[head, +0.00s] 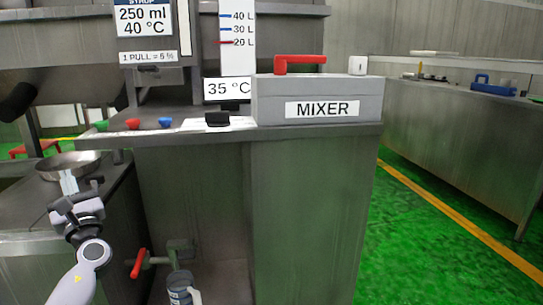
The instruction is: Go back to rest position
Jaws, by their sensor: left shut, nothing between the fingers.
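My left gripper (69,183) is at the lower left of the head view. Its fingers are together and empty, pointing at a metal bowl (66,165) just beyond them. I cannot tell whether they touch it. My left arm reaches up to it from the bottom edge. My right gripper does not show.
A grey MIXER box (268,98) with a red lever (299,62) stands on the machine's top. Green, red (132,123) and blue buttons line its edge. A red-handled valve (139,263) is low in front. A long bench (460,130) is at right; green floor between is clear.

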